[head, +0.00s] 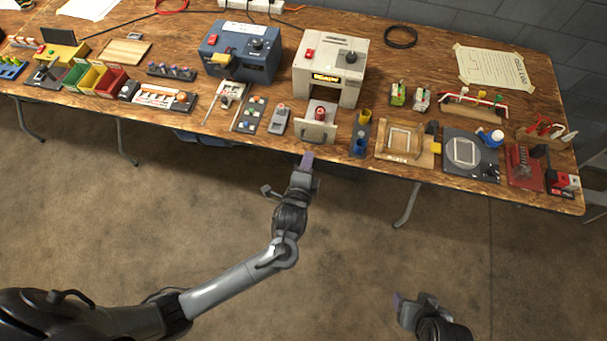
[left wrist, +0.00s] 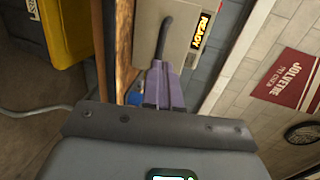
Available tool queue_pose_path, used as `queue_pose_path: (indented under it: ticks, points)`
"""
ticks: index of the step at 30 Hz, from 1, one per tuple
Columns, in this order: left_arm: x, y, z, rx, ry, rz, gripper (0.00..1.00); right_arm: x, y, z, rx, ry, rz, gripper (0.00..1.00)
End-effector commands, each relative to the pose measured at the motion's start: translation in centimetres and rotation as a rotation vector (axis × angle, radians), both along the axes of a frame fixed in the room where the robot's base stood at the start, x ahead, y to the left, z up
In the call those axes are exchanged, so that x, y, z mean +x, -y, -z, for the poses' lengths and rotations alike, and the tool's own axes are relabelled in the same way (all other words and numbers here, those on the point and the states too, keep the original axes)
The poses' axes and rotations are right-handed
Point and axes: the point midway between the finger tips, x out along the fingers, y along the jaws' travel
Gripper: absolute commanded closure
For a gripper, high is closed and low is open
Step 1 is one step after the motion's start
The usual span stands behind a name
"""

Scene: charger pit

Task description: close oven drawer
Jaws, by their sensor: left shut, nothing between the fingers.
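The oven (head: 330,68) is a cream box with a lit READY display, at the back middle of the table. Its drawer (head: 318,133) is pulled out toward the table's front edge, with a red item in it. My left gripper (head: 307,160) is shut and empty, just in front of the drawer. In the left wrist view, my purple fingertips (left wrist: 161,70) are at the lower end of the dark drawer handle (left wrist: 164,36); I cannot tell whether they touch. My right gripper (head: 412,304) hangs low over the floor, away from the table; its opening is unclear.
A blue machine (head: 240,50) stands left of the oven. A grey device (head: 280,121) sits left of the drawer, and a blue stand with yellow and blue cups (head: 360,135) sits right of it. The floor before the table is clear.

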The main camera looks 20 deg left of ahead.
Motion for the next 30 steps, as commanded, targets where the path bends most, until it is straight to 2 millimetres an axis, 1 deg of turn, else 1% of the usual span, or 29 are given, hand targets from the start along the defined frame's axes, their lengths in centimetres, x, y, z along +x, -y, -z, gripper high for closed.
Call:
queue_pose_path:
  ticks: [1, 3, 6, 10, 15, 25, 28, 30]
  points:
    - [0.8, -0.2, 0.4, 0.001, 0.002, -0.001, 1.00, 0.0, 0.1, 0.5, -0.003, -0.001, -0.001, 0.37]
    - [1.7, -0.4, 0.6, 0.000, 0.002, -0.002, 1.00, 0.0, 0.1, 0.9, -0.004, -0.001, -0.003, 0.37]
    - [2.7, -0.6, 0.7, -0.001, 0.001, 0.000, 1.00, -0.1, 0.1, 1.2, -0.005, -0.001, -0.003, 0.37]
    - [3.6, -0.8, 0.9, -0.001, 0.000, 0.000, 1.00, -0.1, 0.1, 1.4, -0.004, -0.001, -0.002, 0.37]
    - [3.9, -0.8, 0.9, -0.001, 0.000, 0.000, 1.00, 0.0, 0.0, 1.4, 0.000, -0.001, 0.001, 0.37]
    - [4.0, -0.9, 0.9, -0.001, 0.000, -0.001, 1.00, 0.0, -0.1, 1.4, 0.007, -0.001, 0.005, 0.37]
    - [4.2, -1.4, 0.8, 0.000, 0.000, -0.008, 1.00, 0.0, -0.2, 1.1, 0.007, -0.001, 0.006, 0.37]
    - [4.5, -2.1, 0.7, 0.000, 0.000, -0.019, 1.00, 0.0, -0.2, 0.8, 0.007, 0.000, 0.006, 0.37]
